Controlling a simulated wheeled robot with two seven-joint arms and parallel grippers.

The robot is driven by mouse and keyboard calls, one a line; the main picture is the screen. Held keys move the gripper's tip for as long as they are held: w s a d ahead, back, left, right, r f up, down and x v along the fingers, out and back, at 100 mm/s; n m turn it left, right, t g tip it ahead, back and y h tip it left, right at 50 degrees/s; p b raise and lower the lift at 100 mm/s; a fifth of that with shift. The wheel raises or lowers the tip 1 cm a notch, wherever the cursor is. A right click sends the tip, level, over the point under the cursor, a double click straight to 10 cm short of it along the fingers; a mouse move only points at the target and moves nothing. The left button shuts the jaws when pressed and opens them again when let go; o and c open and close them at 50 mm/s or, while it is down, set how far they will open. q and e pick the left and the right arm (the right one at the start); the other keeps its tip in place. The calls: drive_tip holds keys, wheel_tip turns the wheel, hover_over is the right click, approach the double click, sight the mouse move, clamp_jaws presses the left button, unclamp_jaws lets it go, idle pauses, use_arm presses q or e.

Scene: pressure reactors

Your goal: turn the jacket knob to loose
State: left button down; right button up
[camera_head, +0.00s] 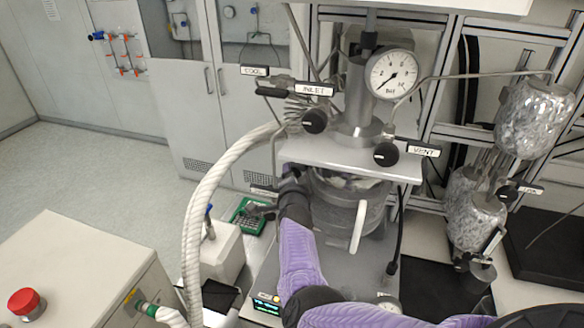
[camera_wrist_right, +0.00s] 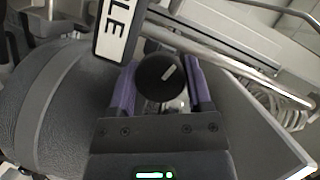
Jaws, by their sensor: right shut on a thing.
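A round black knob (camera_wrist_right: 160,77) with a short white mark sits between the purple fingers of my right gripper (camera_wrist_right: 160,88) in the right wrist view. The mark slants up to the right. A white label (camera_wrist_right: 122,28) beside it shows only the letters "LE", so I cannot read whether this is the jacket knob. In the head view my right gripper (camera_head: 290,183) is at the left side of the grey reactor vessel (camera_head: 345,215), below the top plate. The gripped knob is hidden there. My left gripper is not in view.
Above the plate are the INLET knob (camera_head: 314,121), the VENT knob (camera_head: 386,154), the COOL label (camera_head: 254,71) and a pressure gauge (camera_head: 393,74). A thick white hose (camera_head: 200,215) hangs left of my arm. A red button (camera_head: 23,300) is on the cabinet at front left.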

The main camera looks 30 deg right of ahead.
drive_tip(key=shift+n+g+p, duration=0.7)
drive_tip(key=shift+n+p, duration=0.1)
drive_tip(key=shift+n, duration=0.4)
drive_tip(key=o, duration=1)
